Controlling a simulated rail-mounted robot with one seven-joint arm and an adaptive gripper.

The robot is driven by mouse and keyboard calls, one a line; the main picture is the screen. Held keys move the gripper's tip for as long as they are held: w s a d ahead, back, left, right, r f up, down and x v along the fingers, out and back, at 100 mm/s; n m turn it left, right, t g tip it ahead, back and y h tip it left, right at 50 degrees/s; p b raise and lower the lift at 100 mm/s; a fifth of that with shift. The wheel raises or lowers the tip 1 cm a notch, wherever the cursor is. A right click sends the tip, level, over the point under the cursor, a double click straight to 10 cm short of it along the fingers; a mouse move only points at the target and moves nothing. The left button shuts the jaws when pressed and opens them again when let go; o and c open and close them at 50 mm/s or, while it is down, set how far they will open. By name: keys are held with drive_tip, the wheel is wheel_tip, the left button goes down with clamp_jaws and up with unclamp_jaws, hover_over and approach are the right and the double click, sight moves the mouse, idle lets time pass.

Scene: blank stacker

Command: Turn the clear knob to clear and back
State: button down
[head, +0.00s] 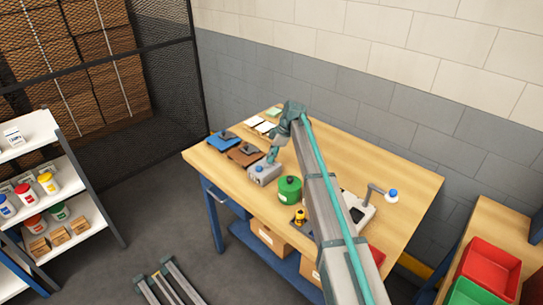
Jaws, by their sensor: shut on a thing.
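A small grey box (260,176) sits on the wooden workbench, left of the green canister, with a small bluish spot on its top. My gripper (272,159) points down at the top of this box, near its back right part. It is shut on the knob there. The knob is hidden by the fingers and too small to make out, so its setting cannot be told.
A green canister (289,189) stands close right of the box. Brown (244,154) and blue (222,141) flat items lie to the left. A yellow-and-black item (299,217) and a pale device (356,212) are nearer my arm.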

drive_tip(key=shift+s+f+m+b, duration=0.15)
drive_tip(key=shift+m+b, duration=0.15)
drive_tip(key=shift+b, duration=0.15)
drive_tip(key=m+t+b, duration=0.1)
drive_tip(key=m+b, duration=0.1)
drive_tip(key=m, duration=0.1)
drive_tip(key=shift+s+b, duration=0.1)
drive_tip(key=shift+b, duration=0.2)
drive_tip(key=m+t+b, duration=0.2)
drive_tip(key=m, duration=0.2)
drive_tip(key=shift+s+h, duration=0.1)
drive_tip(key=shift+h, duration=0.3)
drive_tip(key=m+t+h+b, duration=0.1)
drive_tip(key=m, duration=0.4)
drive_tip(key=shift+a+b, duration=0.15)
drive_tip(key=shift+b, duration=0.25)
drive_tip(key=m+h, duration=0.1)
drive_tip(key=m, duration=0.1)
drive_tip(key=m+h, duration=0.1)
drive_tip(key=m, duration=0.2)
drive_tip(key=shift+s+a+t+b, duration=0.1)
drive_tip(key=shift+a+t+b, duration=0.05)
drive_tip(key=shift+t+b, duration=0.25)
drive_tip(key=shift+m, duration=0.3)
drive_tip(key=c, duration=0.9)
unclamp_jaws()
